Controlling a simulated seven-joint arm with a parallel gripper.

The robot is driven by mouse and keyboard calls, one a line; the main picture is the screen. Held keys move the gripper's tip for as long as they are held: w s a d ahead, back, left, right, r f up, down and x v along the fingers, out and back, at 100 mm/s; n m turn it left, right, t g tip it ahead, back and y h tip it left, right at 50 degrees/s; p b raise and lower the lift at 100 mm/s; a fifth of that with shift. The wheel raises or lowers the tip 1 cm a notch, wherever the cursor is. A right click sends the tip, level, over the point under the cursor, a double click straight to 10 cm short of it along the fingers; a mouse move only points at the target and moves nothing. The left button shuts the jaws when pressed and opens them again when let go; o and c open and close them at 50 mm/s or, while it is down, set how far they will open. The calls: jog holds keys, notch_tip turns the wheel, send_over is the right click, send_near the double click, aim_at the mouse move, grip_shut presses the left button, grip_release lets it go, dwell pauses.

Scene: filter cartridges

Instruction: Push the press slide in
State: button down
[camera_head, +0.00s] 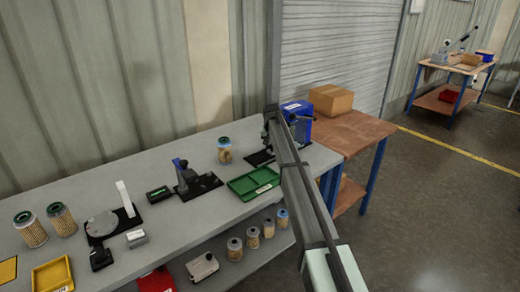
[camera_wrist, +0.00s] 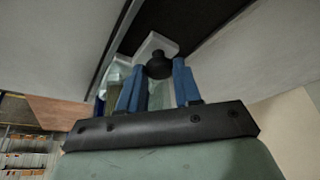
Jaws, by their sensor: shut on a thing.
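In the wrist view my gripper (camera_wrist: 158,72) has its two blue fingers on either side of a black round knob (camera_wrist: 159,63) and is shut on it. The knob sits on a pale block (camera_wrist: 152,43) beside a dark plate (camera_wrist: 208,40); I take these to be the press slide and its base. In the head view my arm reaches to the right end of the grey bench, over a dark base plate (camera_head: 260,158). My arm hides most of the press there, and the fingertips cannot be made out. How far in the slide sits cannot be told.
A green tray (camera_head: 232,185) and a filter cartridge (camera_head: 224,156) stand left of my arm. Further left are a black fixture (camera_head: 188,183) and a disc fixture (camera_head: 103,224). A blue bin (camera_head: 296,107) and a cardboard box (camera_head: 331,100) are at the right.

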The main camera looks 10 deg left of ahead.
jog(key=shift+w+d, duration=0.9)
jog(key=shift+d, duration=0.05)
jog(key=c, duration=1.1)
grip_release()
jog(key=shift+o, duration=0.2)
jog(key=shift+r, duration=0.15)
jog(key=v, duration=1.3)
jog(key=shift+s+r, duration=0.2)
